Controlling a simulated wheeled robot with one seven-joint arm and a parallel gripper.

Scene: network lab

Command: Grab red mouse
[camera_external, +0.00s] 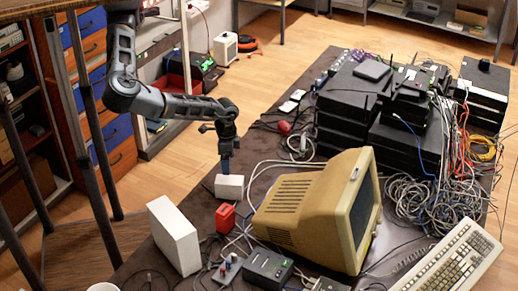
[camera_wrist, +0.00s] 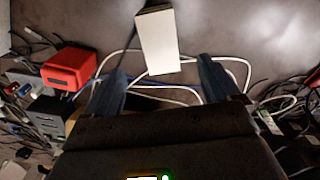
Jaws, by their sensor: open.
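A small rounded red object (camera_external: 284,127), which looks like the red mouse, lies on the dark table near its far left edge, left of the black device stacks. It does not show in the wrist view. My gripper (camera_external: 226,168) points down just above a small white box (camera_external: 229,187), well to the left of and nearer than the red object. In the wrist view my gripper (camera_wrist: 161,64) has its two blue fingers apart. The white box (camera_wrist: 157,42) lies ahead of the gap, and I see nothing held.
A red boxy device (camera_external: 225,217), also in the wrist view (camera_wrist: 68,68), and a tall white box (camera_external: 174,235) stand near the gripper. A beige monitor (camera_external: 300,210), loose cables (camera_external: 412,195), stacked black devices (camera_external: 345,105) and a keyboard (camera_external: 450,260) crowd the table.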

